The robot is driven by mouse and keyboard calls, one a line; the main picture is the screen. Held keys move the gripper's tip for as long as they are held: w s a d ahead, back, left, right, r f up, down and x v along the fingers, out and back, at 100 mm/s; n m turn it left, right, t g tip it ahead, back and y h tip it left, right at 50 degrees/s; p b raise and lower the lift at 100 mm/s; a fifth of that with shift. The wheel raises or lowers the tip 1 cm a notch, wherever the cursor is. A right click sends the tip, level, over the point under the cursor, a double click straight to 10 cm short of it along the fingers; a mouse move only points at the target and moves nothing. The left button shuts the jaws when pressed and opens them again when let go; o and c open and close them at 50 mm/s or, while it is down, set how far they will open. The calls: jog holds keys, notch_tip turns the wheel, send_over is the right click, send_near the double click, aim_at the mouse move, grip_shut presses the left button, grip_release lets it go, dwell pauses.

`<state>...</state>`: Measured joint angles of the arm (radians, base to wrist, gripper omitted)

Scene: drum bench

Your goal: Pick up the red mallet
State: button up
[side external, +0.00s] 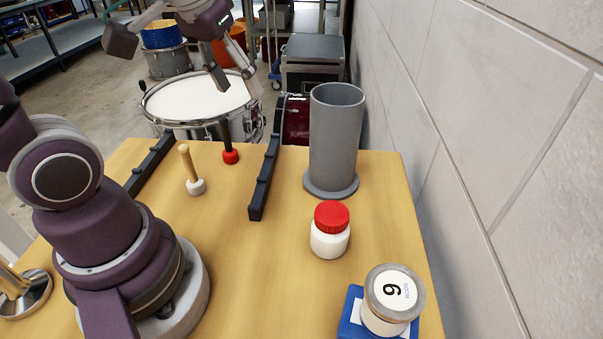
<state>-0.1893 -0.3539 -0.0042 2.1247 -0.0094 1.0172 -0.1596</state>
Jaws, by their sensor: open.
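The red mallet (230,156) stands upright on the wooden table with its red head down and its dark handle pointing up. It is near the far edge, between two black notched bars. My gripper (235,78) is in the upper part of the side view, above the mallet in the picture and apart from it. Its fingers are spread, with nothing seen between them. How far it is from the mallet in depth is hard to tell.
A white-headed mallet (196,186) with a wooden handle stands nearby. Black bars (265,178) and (151,165) flank both mallets. A grey tube (336,135), a red-lidded jar (329,242) and a labelled jar (391,305) on a blue block stand right. A drum (195,98) is behind.

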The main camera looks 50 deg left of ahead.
jog(key=w+a+f+n+g, duration=0.2)
jog(key=w+a+n, duration=0.25)
jog(key=a, duration=0.25)
jog(key=n+g, duration=0.2)
jog(key=n, duration=0.3)
send_over(223, 122)
jog(key=w, duration=0.1)
notch_tip(223, 122, down, 4)
jog(key=shift+n+h, duration=0.4)
jog(key=shift+n, duration=0.05)
jog(key=f, duration=0.7)
jog(key=a+f, duration=0.1)
jog(key=f, duration=0.3)
jog(key=shift+s+f, duration=0.25)
jog(key=shift+s, duration=0.05)
grip_shut()
